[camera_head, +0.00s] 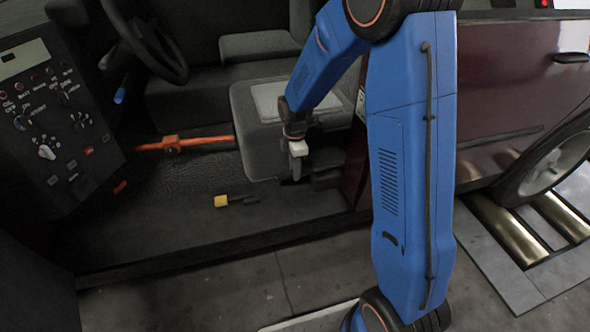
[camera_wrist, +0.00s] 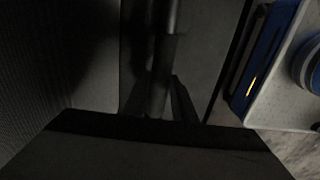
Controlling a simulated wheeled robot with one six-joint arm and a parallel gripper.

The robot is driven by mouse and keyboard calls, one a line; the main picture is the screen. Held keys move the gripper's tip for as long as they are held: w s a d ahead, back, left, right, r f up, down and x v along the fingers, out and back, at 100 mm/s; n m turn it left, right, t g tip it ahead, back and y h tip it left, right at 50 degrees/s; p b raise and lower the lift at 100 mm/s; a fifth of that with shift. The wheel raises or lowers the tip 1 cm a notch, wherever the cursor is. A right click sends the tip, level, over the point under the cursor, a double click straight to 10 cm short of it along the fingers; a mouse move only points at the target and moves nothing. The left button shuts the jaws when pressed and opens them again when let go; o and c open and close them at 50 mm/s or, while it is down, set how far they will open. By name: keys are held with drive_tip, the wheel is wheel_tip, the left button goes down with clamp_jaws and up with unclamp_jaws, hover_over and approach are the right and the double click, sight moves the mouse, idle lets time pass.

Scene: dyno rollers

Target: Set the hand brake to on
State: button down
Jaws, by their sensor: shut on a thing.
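The hand brake (camera_wrist: 162,75) shows in the wrist view as a dark bar running up the middle of the picture, between my two dark fingertips. My gripper (camera_head: 296,172) hangs fingers down beside the outer side of the grey seat in the head view. It is shut on the hand brake; the fingertips also show in the wrist view (camera_wrist: 160,98). In the head view the lever is small, dark and mostly hidden by the gripper, so I cannot tell its angle.
The grey seat (camera_head: 262,139) is close left of my gripper. An orange bar (camera_head: 200,141) crosses the footwell, and a yellow-ended tool (camera_head: 221,201) lies on the floor. A control box (camera_head: 50,115) stands at left. The steering wheel (camera_head: 150,45) is further back.

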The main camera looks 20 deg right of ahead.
drive_tip(key=shift+d+r+y, duration=0.35)
drive_tip(key=shift+r+y, duration=0.3)
drive_tip(key=shift+r, duration=0.4)
drive_tip(key=shift+d+r+y, duration=0.3)
drive_tip(key=shift+r+y, duration=0.4)
drive_tip(key=shift+r, duration=0.4)
drive_tip(key=shift+d+r+y, duration=0.35)
drive_tip(key=shift+r+y, duration=0.3)
drive_tip(key=shift+r, duration=0.4)
drive_tip(key=c, duration=1.5)
unclamp_jaws()
drive_tip(key=shift+o, duration=0.2)
wheel_tip(320, 180, up, 10)
